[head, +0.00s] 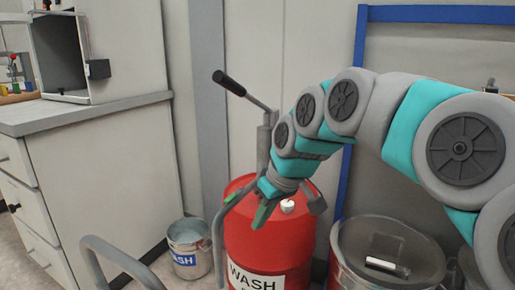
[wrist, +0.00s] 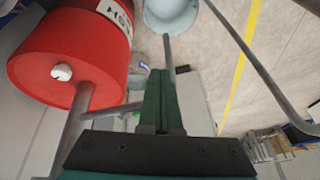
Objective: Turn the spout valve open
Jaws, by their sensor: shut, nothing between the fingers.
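A red drum labelled WASH (head: 262,245) stands on the floor with a grey hand pump (head: 262,140) on top. The pump's lever with a black grip (head: 229,83) slants up to the left. A grey spout pipe (head: 220,235) runs down the drum's left side; a pipe also shows in the wrist view (wrist: 168,55), ending near the bucket.
A large lidded metal drum (head: 385,255) stands to the right. A grey counter (head: 85,115) is at left, and a grey curved rail (head: 110,260) is in front.

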